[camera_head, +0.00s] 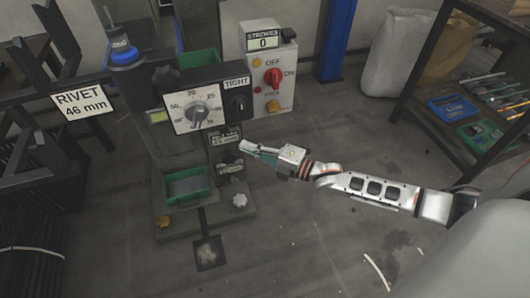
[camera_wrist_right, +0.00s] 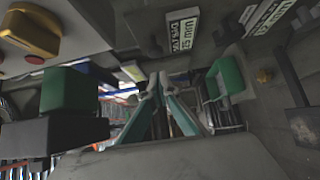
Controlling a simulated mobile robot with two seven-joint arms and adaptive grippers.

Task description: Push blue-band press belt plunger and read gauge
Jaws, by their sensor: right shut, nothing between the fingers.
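The press (camera_head: 150,130) stands left of centre, with a blue band (camera_head: 125,57) near its top. My right gripper (camera_head: 246,147) is shut and empty, reaching in from the right. Its tips are near the small labelled plates (camera_head: 226,140) on the press front, and I cannot tell whether they touch. In the right wrist view the fingertips (camera_wrist_right: 157,80) meet, and a label (camera_wrist_right: 184,32) appears upside down. I cannot make out the plunger clearly. My left gripper is not in view.
A control box (camera_head: 266,65) reads "STROKES 0" and has a red switch. A green bin (camera_head: 186,187) sits on the press below the dial. A "RIVET 46 mm" sign (camera_head: 82,101) is at left. A tool shelf (camera_head: 455,110) stands right. The floor in front is mostly clear.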

